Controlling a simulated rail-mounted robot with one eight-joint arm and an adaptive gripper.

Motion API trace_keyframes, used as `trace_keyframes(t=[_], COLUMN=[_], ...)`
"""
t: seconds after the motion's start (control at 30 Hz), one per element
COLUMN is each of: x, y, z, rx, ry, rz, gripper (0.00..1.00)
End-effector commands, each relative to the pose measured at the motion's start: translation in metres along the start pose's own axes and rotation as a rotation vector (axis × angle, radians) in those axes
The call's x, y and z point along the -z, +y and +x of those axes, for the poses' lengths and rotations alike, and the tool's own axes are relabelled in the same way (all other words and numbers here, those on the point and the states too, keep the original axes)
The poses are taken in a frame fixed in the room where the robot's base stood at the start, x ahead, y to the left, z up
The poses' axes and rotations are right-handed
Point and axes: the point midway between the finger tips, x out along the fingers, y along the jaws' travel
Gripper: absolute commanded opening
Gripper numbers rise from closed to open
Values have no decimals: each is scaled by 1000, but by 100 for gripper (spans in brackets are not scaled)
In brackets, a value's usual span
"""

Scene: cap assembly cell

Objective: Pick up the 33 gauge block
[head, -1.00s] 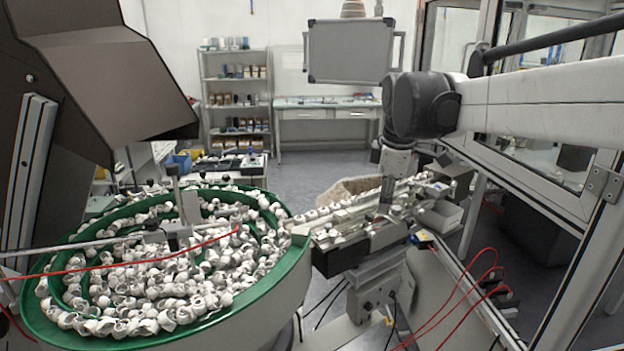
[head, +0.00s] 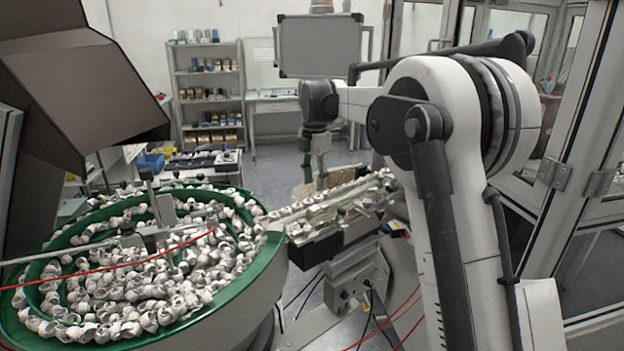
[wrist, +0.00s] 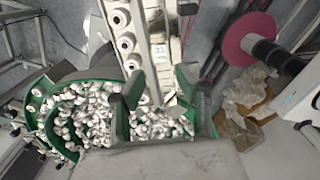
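The 33 gauge block (wrist: 160,54) is a small white block with "33" printed in black. In the wrist view it lies on the pale feed rail, to the right of a row of white caps. My gripper (wrist: 160,78) shows there with two dark, widely spaced fingers. It is open and empty, and the block shows beyond the gap between the fingertips, apart from them. In the head view my wrist hangs over the cap track (head: 330,208); the fingertips and the block are too small to make out.
A green bowl feeder (head: 262,265) full of white caps stands left of the track; its caps also show below the fingers in the wrist view. A magenta disc reel (wrist: 248,38) and crumpled brown wrapping (wrist: 245,105) lie to the right. A glazed frame (head: 575,150) stands at the right.

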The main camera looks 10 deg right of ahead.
Motion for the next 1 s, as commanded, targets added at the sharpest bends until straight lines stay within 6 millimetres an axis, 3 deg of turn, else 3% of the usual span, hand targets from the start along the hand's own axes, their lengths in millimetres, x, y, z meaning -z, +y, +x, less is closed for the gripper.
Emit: trace_keyframes(t=[1.0], x=[0], y=[0], z=[79], rx=[-1], ry=[-1], rz=[3], gripper=[33])
